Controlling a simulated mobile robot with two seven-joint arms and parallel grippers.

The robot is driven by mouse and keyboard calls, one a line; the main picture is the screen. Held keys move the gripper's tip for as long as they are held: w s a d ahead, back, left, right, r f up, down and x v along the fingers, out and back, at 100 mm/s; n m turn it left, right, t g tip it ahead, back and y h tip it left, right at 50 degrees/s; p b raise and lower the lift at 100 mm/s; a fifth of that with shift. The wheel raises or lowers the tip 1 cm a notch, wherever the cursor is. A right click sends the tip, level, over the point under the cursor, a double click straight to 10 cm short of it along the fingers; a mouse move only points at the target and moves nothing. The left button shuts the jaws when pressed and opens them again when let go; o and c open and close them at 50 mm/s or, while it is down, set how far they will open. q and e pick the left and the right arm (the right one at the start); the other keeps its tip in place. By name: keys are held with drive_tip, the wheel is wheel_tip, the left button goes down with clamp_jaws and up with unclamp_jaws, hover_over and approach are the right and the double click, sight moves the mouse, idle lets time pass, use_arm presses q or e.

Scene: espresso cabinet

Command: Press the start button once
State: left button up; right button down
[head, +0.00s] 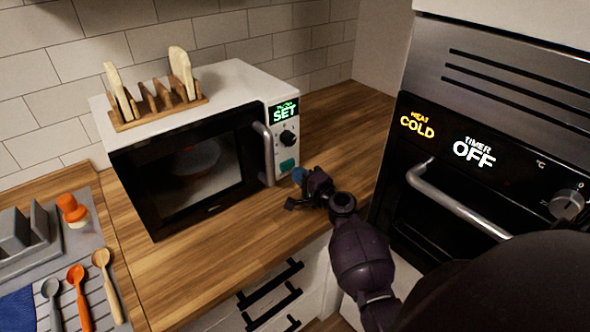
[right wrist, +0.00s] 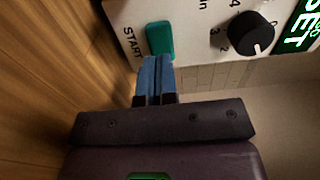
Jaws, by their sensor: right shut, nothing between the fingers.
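The microwave (head: 200,150) stands on the wooden counter with its door closed and its green display (head: 285,111) reading SET. The teal start button (head: 288,165) is low on its control panel, below the dark dial (head: 288,138). In the right wrist view the button (right wrist: 160,41) sits beside the word START. My right gripper (head: 298,175) is shut and empty, its blue fingertips (right wrist: 156,62) right at the near end of the button. I cannot tell whether they touch it. The button looks unlit. My left gripper is not in view.
A wooden rack (head: 160,104) with bread slices stands on the microwave. The oven (head: 470,150) with its bar handle (head: 450,200) is close on the right of my arm. Spoons (head: 78,290) and a grey tray lie at the left. The counter before the microwave is clear.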

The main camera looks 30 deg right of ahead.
sight(287, 165)
drive_tip(key=shift+w, duration=0.85)
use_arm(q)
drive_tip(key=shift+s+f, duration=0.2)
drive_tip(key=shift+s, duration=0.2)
use_arm(e)
drive_tip(key=shift+w, duration=0.25)
